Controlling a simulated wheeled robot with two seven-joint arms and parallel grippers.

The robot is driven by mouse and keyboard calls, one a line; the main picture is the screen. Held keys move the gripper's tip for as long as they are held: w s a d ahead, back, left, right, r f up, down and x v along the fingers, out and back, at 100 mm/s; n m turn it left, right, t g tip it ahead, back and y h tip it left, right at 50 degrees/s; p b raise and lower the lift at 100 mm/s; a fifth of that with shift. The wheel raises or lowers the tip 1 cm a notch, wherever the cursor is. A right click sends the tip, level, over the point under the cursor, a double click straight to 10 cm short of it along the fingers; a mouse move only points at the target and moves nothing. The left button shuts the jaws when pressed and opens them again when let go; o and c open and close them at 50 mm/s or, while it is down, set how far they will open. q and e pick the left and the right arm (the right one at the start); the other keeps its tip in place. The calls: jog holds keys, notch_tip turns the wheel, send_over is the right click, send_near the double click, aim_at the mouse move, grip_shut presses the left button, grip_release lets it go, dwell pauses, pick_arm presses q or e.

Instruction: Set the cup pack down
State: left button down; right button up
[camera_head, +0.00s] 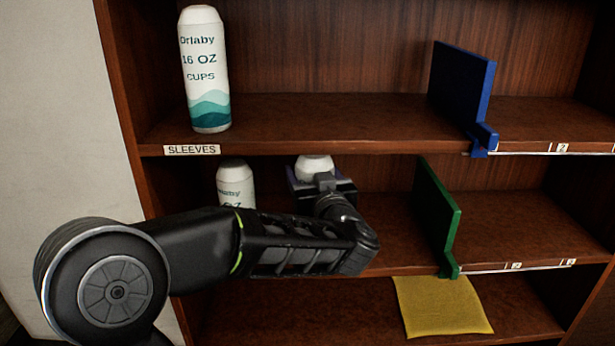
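My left arm comes in from the left across the middle shelf. Its gripper (318,182) is at a white cup pack (314,164) and appears shut on it. Only the pack's pale rounded top shows; the rest is hidden behind the gripper and wrist. I cannot tell whether the pack's base touches the shelf board. Another white cup pack (235,183) stands upright to the left on the middle shelf, its lower part hidden by my arm. A third cup pack (205,75), marked 16 OZ, stands on the upper shelf. My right gripper is not in view.
A blue divider (462,85) stands on the upper shelf and a green divider (437,215) on the middle shelf, right of my gripper. A yellow cloth-like sheet (443,305) lies on the lower shelf. A SLEEVES label (192,150) is on the upper shelf edge.

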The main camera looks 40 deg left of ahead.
pick_arm(q)
jog(key=shift+x, duration=0.85)
jog(key=shift+r, duration=0.1)
jog(key=f, duration=0.2)
jog(key=w+a+f, duration=0.1)
jog(key=shift+f+b, duration=0.25)
jog(key=shift+b, duration=0.15)
jog(key=shift+f, duration=0.2)
jog(key=shift+c, duration=1.2)
grip_release()
